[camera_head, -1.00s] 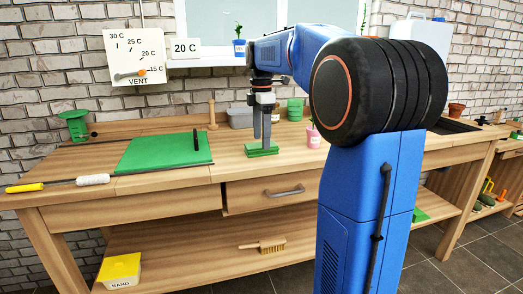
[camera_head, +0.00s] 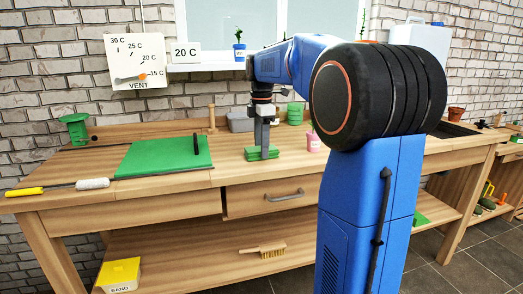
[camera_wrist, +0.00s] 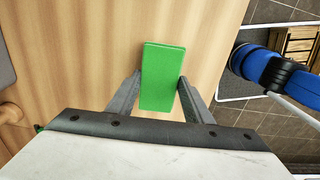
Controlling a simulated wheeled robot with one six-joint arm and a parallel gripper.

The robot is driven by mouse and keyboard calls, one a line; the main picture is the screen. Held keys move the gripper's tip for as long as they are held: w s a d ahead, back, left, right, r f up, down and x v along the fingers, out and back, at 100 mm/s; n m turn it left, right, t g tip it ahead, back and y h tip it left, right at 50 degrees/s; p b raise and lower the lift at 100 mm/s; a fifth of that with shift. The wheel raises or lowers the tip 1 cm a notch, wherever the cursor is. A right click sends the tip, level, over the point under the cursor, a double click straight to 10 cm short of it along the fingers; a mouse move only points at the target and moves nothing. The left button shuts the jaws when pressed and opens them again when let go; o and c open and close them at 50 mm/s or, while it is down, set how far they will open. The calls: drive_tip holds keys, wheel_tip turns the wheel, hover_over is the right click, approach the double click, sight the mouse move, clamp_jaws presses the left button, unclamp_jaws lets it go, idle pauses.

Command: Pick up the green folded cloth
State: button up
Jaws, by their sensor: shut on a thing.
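The green folded cloth (camera_head: 252,155) lies at bench-top level near the front edge of the wooden bench, above the drawer. In the wrist view the cloth (camera_wrist: 162,70) is a plain green rectangle between the two fingers. My gripper (camera_head: 265,150) points straight down at the cloth in the head view. In the wrist view my gripper (camera_wrist: 158,88) has one finger against each long side of the cloth and is shut on it. I see no clear gap under the cloth.
A pink pot (camera_head: 313,142) stands close to the right of the cloth. A grey tub (camera_head: 240,121) and green stacked pots (camera_head: 295,113) stand behind. A green mat (camera_head: 150,160) with a black stick lies to the left. A drawer (camera_head: 270,195) sits below.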

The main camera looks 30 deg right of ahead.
wheel_tip(320, 180, up, 10)
idle(0.5)
drive_tip(key=shift+o, duration=0.4)
drive_tip(key=shift+d+f, duration=0.1)
